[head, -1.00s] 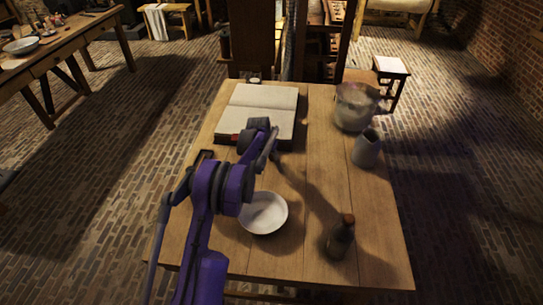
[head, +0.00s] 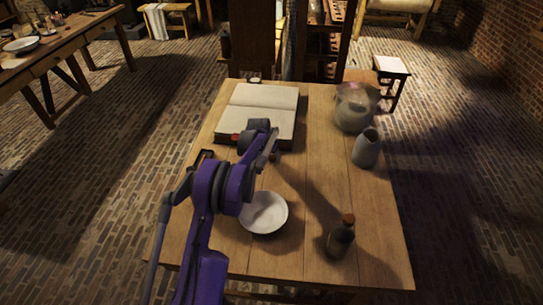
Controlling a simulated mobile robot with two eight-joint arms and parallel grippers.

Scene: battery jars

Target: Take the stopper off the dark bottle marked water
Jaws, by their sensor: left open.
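The dark bottle (head: 341,240) stands upright on the table near its front right. A brown stopper (head: 348,219) sits in its mouth. Any marking on the bottle is too small to read. My left gripper (head: 273,153) is above the table, by the lower right part of the open book, up and to the left of the bottle and well apart from it. It is open and I see nothing held in it; its fingers are small and partly hidden by the arm. My right gripper is out of view.
A white bowl (head: 264,213) stands left of the bottle, beside my left arm. The open book (head: 262,108) lies at the back left. A grey jug (head: 367,148) and a larger jar (head: 355,107) stand at the right. The wooden table (head: 315,200) is clear between bowl and jug.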

